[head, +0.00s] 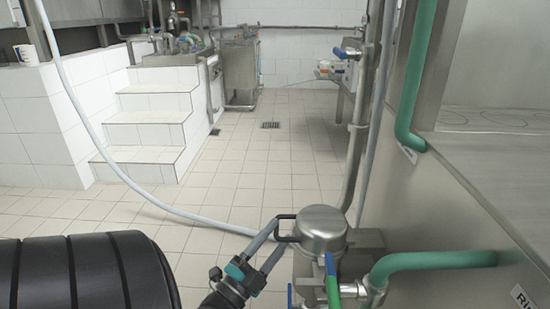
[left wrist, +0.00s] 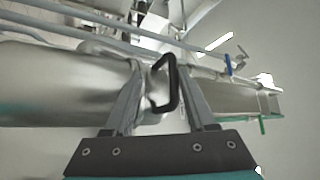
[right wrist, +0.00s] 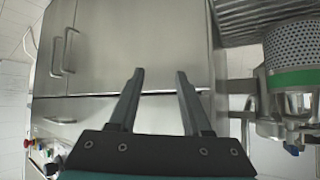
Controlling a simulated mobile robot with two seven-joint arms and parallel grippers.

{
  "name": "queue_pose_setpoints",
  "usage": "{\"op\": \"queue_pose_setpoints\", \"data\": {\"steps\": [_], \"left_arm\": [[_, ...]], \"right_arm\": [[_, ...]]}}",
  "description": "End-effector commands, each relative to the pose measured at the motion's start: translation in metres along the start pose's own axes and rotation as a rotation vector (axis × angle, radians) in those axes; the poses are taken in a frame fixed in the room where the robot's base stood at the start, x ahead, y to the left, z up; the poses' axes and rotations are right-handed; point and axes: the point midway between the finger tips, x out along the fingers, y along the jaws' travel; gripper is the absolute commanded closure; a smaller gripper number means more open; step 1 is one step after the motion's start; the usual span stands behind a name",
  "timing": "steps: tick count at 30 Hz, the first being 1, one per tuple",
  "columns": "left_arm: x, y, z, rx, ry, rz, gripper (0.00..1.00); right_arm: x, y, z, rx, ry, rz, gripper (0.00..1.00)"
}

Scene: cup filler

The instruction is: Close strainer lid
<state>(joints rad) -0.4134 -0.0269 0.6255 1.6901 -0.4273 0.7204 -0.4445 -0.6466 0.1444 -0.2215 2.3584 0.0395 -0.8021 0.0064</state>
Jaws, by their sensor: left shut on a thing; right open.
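The strainer lid (head: 323,222) is a round brushed-metal dome at the lower middle of the head view, on top of the metal strainer body. I cannot tell whether it is fully seated. A black loop handle (head: 287,217) sticks out from its left side. My left gripper (head: 278,236) comes from the lower left and is shut on this handle. In the left wrist view the black handle (left wrist: 172,85) lies between the fingers. My right gripper (right wrist: 160,72) is open and empty in the right wrist view, facing metal cabinet fronts. It is not in the head view.
A grey hose (head: 95,135) crosses the left side. Tiled floor (head: 250,165) is free beyond.

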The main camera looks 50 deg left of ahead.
Motion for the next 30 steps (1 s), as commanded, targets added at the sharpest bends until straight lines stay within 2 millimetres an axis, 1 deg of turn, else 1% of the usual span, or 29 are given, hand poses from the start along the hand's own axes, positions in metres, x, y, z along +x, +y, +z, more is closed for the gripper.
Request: {"op": "queue_pose_setpoints", "data": {"steps": [1, 21, 23, 26, 30], "left_arm": [[-0.002, 0.003, 0.002, -0.002, -0.008, 0.009, 0.55], [-0.002, 0.0, 0.002, -0.002, -0.004, 0.002, 0.55], [-0.005, 0.0, 0.001, -0.002, -0.004, 0.002, 0.55], [-0.015, 0.001, 0.001, -0.003, -0.006, 0.004, 0.55], [-0.039, 0.0, 0.001, -0.002, -0.007, 0.006, 0.55]], "right_arm": [[0.0, 0.0, 0.0, 0.0, 0.0, 0.0, 0.51], [-0.001, 0.0, 0.0, 0.0, -0.003, 0.0, 0.51], [-0.001, 0.0, 0.001, -0.001, -0.012, 0.001, 0.51], [-0.005, 0.005, 0.0, -0.005, -0.047, 0.014, 0.51], [-0.012, 0.013, 0.005, -0.007, -0.122, 0.037, 0.51]]}}
